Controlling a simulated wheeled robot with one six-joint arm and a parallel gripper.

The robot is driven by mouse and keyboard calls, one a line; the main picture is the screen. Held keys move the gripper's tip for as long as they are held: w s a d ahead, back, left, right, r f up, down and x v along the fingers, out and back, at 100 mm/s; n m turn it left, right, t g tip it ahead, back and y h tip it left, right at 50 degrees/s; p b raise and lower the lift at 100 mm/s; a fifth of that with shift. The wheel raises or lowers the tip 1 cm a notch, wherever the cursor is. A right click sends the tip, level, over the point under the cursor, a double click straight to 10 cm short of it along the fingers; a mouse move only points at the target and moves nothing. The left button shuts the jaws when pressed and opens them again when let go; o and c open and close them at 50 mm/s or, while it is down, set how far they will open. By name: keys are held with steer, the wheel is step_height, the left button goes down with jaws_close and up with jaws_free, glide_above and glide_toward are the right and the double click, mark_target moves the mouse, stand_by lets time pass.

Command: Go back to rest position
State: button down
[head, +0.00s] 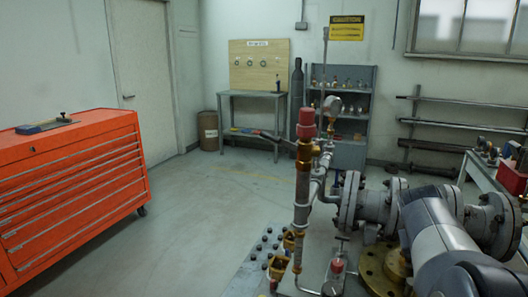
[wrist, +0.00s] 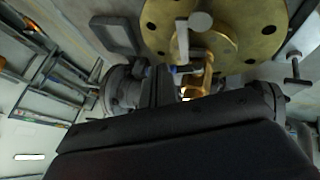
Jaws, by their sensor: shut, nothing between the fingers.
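My gripper (wrist: 160,86) shows in the wrist view as dark narrow fingers beyond a wide black body. The fingers are together and hold nothing. A brass-coloured round flange (wrist: 155,38) with bolt holes and a pale stem lies beyond the fingers, upper right. Whether the fingers touch anything there, I cannot tell. In the head view my grey arm reaches in at the lower right, in front of the flanged grey pipe valve (head: 372,205). The brass flange (head: 372,272) shows low beside it. My fingers are hidden in the head view.
An upright pipe with a red cap (head: 306,124) stands left of my arm. A red tool cabinet (head: 75,190) stands at the left. A workbench (head: 252,95) and grey shelf (head: 348,150) are at the back. The floor between cabinet and pipes is clear.

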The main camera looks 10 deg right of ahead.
steer(key=s+a+r+m+t+p, duration=0.1)
steer(key=s+a+r+t+p, duration=0.2)
steer(key=r, duration=0.8)
steer(key=shift+g+y, duration=0.4)
steer(key=shift+g, duration=0.4)
steer(key=x, duration=0.3)
steer(key=a+b+x, duration=0.1)
steer(key=x, duration=0.3)
steer(key=b+x, duration=0.1)
steer(key=x, duration=0.2)
steer(key=shift+a+f, duration=0.1)
steer(key=shift+f, duration=0.5)
steer(key=shift+a+f+n+g+b, duration=0.3)
steer(key=shift+a+f+g+b, duration=0.1)
steer(key=shift+f+b, duration=0.25)
steer(key=shift+f+n+g+h+b, duration=0.5)
steer(key=shift+f+g+h+b, duration=0.15)
steer(key=shift+f+b, duration=0.2)
steer(key=shift+w+a+f+n+g+h+b, duration=0.15)
steer(key=shift+f+n+g+h+b, duration=0.25)
steer(key=shift+h+b, duration=0.45)
steer(key=w+a+r+n+g+h+b, duration=0.1)
steer(key=w+a+r+n+h+b, duration=0.1)
steer(key=w+h+b, duration=0.3)
steer(key=shift+a+r+n+h+b, duration=0.2)
steer(key=shift+a+n+h+b, duration=0.75)
steer(key=shift+h, duration=1.15)
